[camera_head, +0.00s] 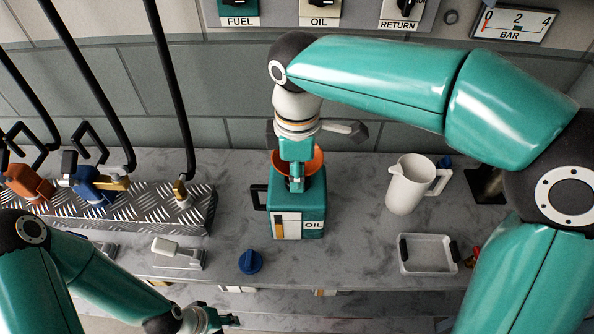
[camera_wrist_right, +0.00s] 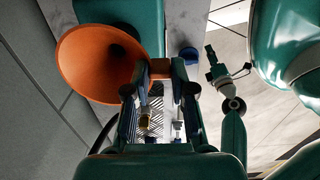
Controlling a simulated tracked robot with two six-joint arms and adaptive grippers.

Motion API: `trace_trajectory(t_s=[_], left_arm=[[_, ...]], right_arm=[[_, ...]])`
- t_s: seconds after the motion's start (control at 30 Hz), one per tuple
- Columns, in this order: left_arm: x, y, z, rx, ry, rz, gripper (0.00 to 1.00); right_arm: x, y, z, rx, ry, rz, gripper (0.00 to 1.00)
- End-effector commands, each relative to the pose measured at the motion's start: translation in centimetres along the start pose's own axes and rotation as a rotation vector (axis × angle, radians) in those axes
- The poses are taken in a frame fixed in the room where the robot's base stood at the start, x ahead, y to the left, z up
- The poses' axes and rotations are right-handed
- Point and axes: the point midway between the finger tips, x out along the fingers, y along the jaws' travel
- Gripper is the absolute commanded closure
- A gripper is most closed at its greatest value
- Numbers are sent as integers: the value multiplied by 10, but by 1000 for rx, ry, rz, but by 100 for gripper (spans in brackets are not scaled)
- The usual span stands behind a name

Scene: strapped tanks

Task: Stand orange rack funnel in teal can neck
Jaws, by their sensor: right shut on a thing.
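The orange funnel (camera_head: 316,161) is over the top of the teal can marked OIL (camera_head: 312,210), its wide mouth partly hidden behind my right gripper (camera_head: 297,178). In the right wrist view the funnel (camera_wrist_right: 90,62) shows its open cone beside the teal can (camera_wrist_right: 125,12). My right gripper (camera_wrist_right: 152,72) is shut on the funnel's rim. The spout and the can's neck are hidden, so I cannot tell whether the spout is in the neck. My left gripper (camera_head: 208,320) is low at the front edge, away from the can; its fingers are too small to read.
A white jug (camera_head: 405,187) and a white tray (camera_head: 428,254) stand right of the can. A blue cap (camera_head: 251,262) lies in front. A metal rack (camera_head: 150,212) with hose nozzles stands at left. Bare worktop (camera_head: 345,250) lies between can and tray.

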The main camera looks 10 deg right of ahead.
Motion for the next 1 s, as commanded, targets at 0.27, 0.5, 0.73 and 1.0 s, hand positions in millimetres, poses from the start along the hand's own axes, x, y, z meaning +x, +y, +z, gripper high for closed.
trace_trajectory(t_s=[0.27, 0.5, 0.73, 1.0], left_arm=[[6, -2, 0, 0, 0, 0, 60], [9, -3, 0, 0, 0, 0, 60], [8, -3, 0, 0, 0, 0, 60], [8, -3, 0, 0, 0, 0, 60]], right_arm=[[8, 0, 0, 0, -1, 0, 100], [14, 0, 0, 0, -1, 0, 100], [12, 0, 0, 0, 0, 0, 47], [12, 0, 0, 0, 0, 0, 47]])
